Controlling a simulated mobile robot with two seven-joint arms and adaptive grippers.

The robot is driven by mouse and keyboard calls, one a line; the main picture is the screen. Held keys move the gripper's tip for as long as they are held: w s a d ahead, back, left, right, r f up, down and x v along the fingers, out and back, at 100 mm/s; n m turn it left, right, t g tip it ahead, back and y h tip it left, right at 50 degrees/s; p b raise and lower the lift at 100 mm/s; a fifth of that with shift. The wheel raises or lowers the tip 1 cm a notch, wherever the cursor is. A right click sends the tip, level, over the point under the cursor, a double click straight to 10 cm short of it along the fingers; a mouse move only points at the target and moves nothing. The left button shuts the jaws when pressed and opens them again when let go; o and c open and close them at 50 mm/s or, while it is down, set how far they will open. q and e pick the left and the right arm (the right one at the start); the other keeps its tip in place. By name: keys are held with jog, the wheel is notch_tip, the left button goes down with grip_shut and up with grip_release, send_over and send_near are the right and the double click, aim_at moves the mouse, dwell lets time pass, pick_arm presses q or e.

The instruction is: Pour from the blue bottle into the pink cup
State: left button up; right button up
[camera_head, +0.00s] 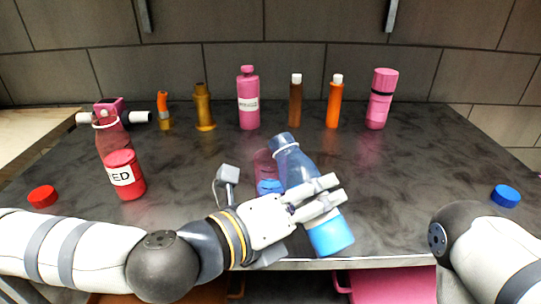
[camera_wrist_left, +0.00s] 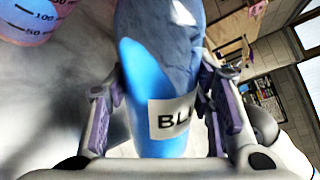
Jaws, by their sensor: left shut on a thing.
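The blue bottle (camera_head: 296,166) is clear blue with blue liquid at its base end. It is tilted, its open mouth up and to the left, close to the cup in the picture. My left gripper (camera_head: 328,192) is shut on its lower body. In the left wrist view the bottle (camera_wrist_left: 160,60) is between both fingers (camera_wrist_left: 160,115), its label partly covered. The pink cup (camera_head: 264,160) is see-through and stands behind the bottle and gripper, partly hidden, with blue inside low down. It also shows with measuring marks in the left wrist view (camera_wrist_left: 35,18). My right gripper is out of view.
A blue cap (camera_head: 505,195) lies at right and a red cap (camera_head: 43,196) at left. A red labelled bottle (camera_head: 124,175) stands at left. A pink bottle (camera_head: 248,100), a pink flask (camera_head: 380,98) and several orange or brown bottles line the back. The right-middle counter (camera_head: 420,170) is clear.

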aim_at(315, 176)
pick_arm(q)
jog(key=shift+s+d+r+n+g, duration=0.2)
jog(key=shift+r+n+g, duration=0.1)
jog(key=shift+r+n, duration=0.15)
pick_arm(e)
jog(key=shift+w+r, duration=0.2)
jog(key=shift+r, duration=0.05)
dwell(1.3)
pick_arm(q)
jog(key=shift+s+r+n+p, duration=0.1)
jog(key=shift+r+n+p, duration=0.5)
jog(key=shift+r+n, duration=0.15)
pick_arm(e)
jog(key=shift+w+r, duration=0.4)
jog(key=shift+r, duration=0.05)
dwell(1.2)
pick_arm(q)
jog(key=shift+w+a+r+n+g+h+p, duration=0.15)
jog(key=shift+r+n+g+p, duration=0.25)
jog(key=shift+r, duration=0.2)
jog(key=shift+w+a+r+n+g+h+p, duration=0.1)
jog(key=shift+w+r+n+g+h+p, duration=0.15)
jog(key=shift+r+n, duration=0.3)
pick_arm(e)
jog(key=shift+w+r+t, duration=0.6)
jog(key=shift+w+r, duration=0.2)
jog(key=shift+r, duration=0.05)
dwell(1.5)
